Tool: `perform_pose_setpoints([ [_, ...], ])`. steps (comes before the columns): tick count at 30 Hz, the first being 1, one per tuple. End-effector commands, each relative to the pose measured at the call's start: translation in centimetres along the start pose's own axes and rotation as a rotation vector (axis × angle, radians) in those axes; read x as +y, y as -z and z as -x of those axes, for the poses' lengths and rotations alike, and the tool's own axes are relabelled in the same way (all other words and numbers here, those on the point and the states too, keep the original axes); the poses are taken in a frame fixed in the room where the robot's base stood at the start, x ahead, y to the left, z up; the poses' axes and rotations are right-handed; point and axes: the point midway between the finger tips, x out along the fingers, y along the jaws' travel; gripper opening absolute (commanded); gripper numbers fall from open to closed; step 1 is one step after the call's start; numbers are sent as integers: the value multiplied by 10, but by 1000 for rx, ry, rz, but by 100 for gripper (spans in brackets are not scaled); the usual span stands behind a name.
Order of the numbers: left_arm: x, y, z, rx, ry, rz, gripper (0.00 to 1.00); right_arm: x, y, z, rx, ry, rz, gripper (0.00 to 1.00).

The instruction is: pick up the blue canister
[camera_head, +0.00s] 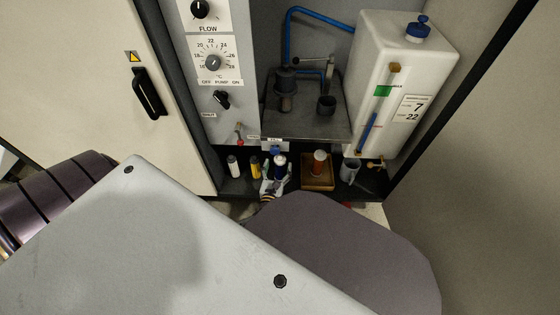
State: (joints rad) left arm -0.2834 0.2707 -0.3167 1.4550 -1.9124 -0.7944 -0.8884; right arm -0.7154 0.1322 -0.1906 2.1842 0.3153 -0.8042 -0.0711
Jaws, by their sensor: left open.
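The blue canister (280,169) stands upright on the dark low shelf, below the pump bay, and looks small in the head view. My left gripper (274,184) is open right at it, its fingers low in front of and beside the canister. Whether the fingers touch it I cannot tell. My large grey arm links fill the lower part of the view and hide much of the wrist. My right gripper does not show.
A white canister (233,168) and a yellow one (254,170) stand close on the left. A white tank (393,90) and control panel (214,95) flank the bay.

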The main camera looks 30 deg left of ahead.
Motion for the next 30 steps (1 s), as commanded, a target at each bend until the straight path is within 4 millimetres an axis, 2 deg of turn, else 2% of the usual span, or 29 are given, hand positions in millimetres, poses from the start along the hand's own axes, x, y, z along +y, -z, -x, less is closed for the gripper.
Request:
perform_pose_setpoints([
  [11,0,0,-3,-1,-1,1,73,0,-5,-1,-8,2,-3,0],
  [24,2,-1,-40,-1,-1,2,73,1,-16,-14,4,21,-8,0],
  [30,1,-2,-51,0,0,1,73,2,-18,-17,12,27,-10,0],
])
